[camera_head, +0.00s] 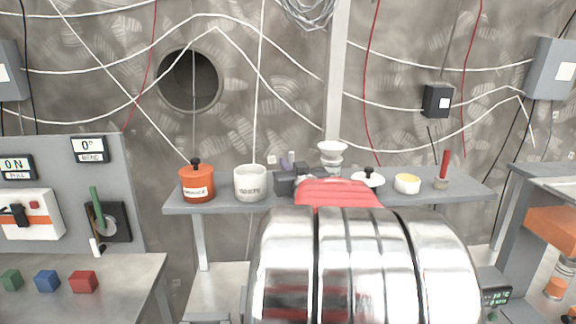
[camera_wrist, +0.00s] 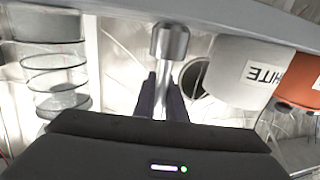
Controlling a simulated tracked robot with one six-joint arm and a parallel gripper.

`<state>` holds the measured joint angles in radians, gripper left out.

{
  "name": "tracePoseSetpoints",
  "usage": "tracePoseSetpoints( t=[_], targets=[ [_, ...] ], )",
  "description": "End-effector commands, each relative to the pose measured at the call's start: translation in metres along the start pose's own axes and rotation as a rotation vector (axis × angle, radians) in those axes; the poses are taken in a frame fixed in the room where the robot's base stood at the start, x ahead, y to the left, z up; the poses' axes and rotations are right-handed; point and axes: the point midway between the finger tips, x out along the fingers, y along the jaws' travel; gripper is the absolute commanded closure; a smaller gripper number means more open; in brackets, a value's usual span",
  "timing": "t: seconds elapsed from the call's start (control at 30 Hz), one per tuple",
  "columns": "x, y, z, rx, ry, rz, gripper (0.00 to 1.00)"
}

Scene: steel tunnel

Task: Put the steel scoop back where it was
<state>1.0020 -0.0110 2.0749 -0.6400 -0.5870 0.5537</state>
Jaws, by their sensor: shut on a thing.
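The steel scoop (camera_wrist: 168,42) shows in the wrist view as a shiny round metal cup on a thin stem. My gripper (camera_wrist: 162,100) is shut on its stem, between two dark fingers. In the head view my gripper (camera_head: 289,162) is small and dark above the grey shelf (camera_head: 225,206), between the white pot (camera_head: 250,184) and a white funnel-shaped stand (camera_head: 332,154). I cannot make out the scoop there. The white pot also shows at the right of the wrist view (camera_wrist: 232,75), with lettering on its side.
An orange lidded pot (camera_head: 197,184) stands left of the white pot. A clear ringed vessel (camera_wrist: 58,80) is close by in the wrist view.

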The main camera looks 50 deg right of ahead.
Motion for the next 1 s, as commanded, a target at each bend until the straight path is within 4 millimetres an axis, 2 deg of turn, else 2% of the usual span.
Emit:
tracePoseSetpoints(
  t=[0.27,0.3,0.53,0.87,1.0],
  targets=[
    [0.0001,0.0,0.0023,0.0,0.0,0.0,1.0],
    [0.0,0.0,0.002,0.0,0.0,0.0,0.86],
    [0.0,0.0002,0.0018,0.0,0.0,0.0,0.7],
    [-0.0002,0.0005,-0.0013,0.0,0.001,0.001,0.7],
    [-0.0088,0.001,-0.0008,0.0,0.0,0.002,0.7]
  ],
)
